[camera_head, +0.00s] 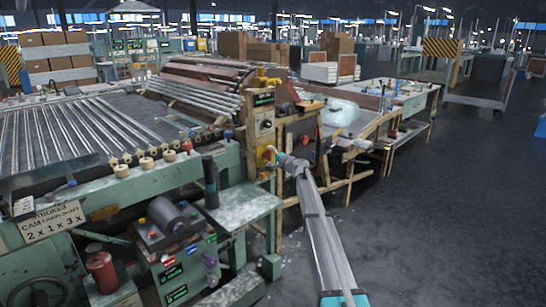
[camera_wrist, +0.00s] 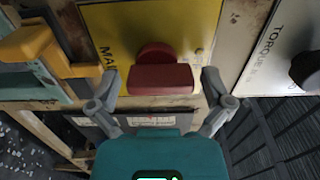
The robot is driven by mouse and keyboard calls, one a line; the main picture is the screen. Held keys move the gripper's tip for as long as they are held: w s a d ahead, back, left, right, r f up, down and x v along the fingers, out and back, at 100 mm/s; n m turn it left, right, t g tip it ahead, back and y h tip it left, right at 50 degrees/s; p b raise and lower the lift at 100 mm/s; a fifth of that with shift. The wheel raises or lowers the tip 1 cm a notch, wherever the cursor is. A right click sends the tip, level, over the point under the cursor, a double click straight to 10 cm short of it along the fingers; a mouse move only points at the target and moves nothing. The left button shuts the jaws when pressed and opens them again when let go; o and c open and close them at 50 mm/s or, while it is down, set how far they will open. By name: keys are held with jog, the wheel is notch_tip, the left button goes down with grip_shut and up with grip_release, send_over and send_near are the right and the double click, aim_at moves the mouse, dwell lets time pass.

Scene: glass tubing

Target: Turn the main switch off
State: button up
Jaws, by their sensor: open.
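The main switch is a red knob (camera_wrist: 160,79) with a broad bar-shaped handle, on a yellow plate (camera_wrist: 190,22) lettered "MA…" in the wrist view. The handle lies level across that picture. My gripper (camera_wrist: 160,84) is open, one grey finger on each side of the handle. Small gaps seem to show between the fingers and its ends; I cannot tell whether they touch. In the head view my gripper (camera_head: 275,157) is at the front of the machine's control post, by the yellow plate (camera_head: 264,132). The red knob is too small to tell clearly there.
A white plate lettered "TORQUE" with a dark knob (camera_wrist: 308,70) is to the right in the wrist view. A yellow-and-teal part (camera_wrist: 40,50) juts out at left. The green machine table (camera_head: 240,205) stands left of my arm; open floor (camera_head: 440,210) lies right.

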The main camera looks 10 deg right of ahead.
jog(key=shift+s, duration=0.1)
jog(key=v, duration=1.2)
dwell(0.4)
jog(key=s+a+f+n+g+h, duration=0.1)
jog(key=s+a+f+n+g, duration=0.25)
jog(key=s, duration=0.55)
jog(key=s+a+f+n+g+h, duration=0.1)
jog(key=s+a+f+n+g, duration=0.25)
jog(key=s, duration=0.55)
jog(key=s+a+f+n+g+h, duration=0.1)
jog(key=s+a+f+g, duration=0.1)
jog(key=s+a+f, duration=0.45)
jog(key=s+d+f+n+g+h, duration=0.1)
jog(key=s+d+f+g+h, duration=0.15)
jog(key=s, duration=0.65)
jog(key=s+d+f+n+g+h, duration=0.1)
jog(key=s+d+h, duration=0.15)
jog(key=s, duration=0.65)
jog(key=s+d+f+n+g+h, duration=0.1)
jog(key=s+d+f+g+h, duration=0.15)
jog(key=s, duration=0.65)
notch_tip(320, 180, up, 28)
jog(key=p, duration=2.7)
jog(key=shift+d, duration=0.35)
